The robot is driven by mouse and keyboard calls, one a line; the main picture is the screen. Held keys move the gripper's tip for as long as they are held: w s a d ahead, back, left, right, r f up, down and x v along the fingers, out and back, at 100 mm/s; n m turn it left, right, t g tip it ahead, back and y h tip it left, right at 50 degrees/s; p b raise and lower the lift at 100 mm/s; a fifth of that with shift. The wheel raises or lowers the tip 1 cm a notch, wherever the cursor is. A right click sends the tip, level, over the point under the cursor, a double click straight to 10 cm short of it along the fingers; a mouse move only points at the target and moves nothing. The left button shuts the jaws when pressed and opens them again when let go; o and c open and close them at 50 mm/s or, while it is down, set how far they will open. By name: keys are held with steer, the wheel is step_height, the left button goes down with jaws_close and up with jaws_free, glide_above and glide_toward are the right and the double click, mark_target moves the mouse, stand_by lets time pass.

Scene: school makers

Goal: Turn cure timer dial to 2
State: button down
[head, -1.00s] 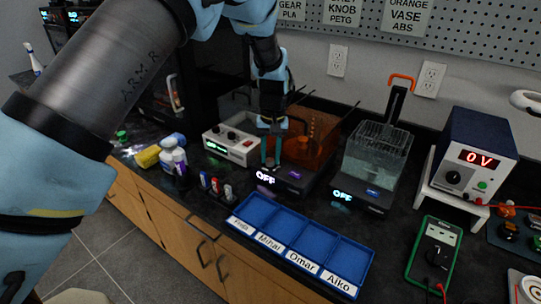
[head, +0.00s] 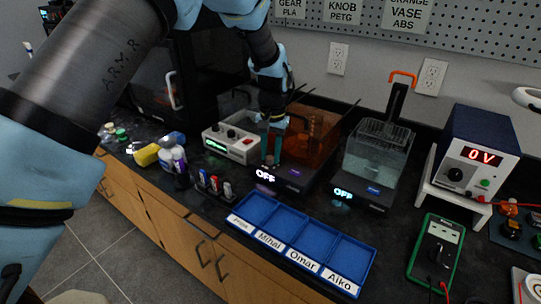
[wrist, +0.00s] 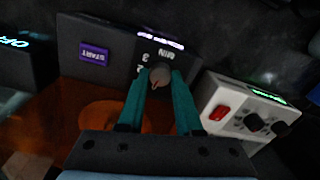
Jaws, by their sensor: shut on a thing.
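The cure timer dial (wrist: 160,75) is a small round grey knob on the dark front panel of the curing station. White marks around it read MIN, 2 and 3, partly covered. In the head view, my gripper (head: 271,160) reaches down to the front of the curing station (head: 310,140), an orange see-through box on a dark base. Its display (head: 265,174) reads OFF; the dial is hidden there.
A white control box (head: 233,140) with knobs stands close on the left. A wash station (head: 375,160) with a clear tank stands on the right. A blue labelled tray (head: 310,227) lies in front. Bottles (head: 173,158) and markers (head: 214,183) stand front left.

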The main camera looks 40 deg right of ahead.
mark_target(271, 159)
steer(key=m, duration=0.5)
steer(key=shift+m+b, duration=0.3)
steer(key=shift+b, duration=0.1)
steer(key=m, duration=0.5)
steer(key=shift+m+h, duration=0.3)
steer(key=shift+m, duration=0.4)
steer(key=c, duration=0.6)
jaws_free()
steer(key=r, duration=0.3)
steer(key=r+b, duration=0.1)
steer(key=r, duration=0.3)
steer(key=r+b, duration=0.1)
steer(key=r, duration=0.3)
steer(key=shift+s+a, duration=0.2)
steer(key=shift+s, duration=0.05)
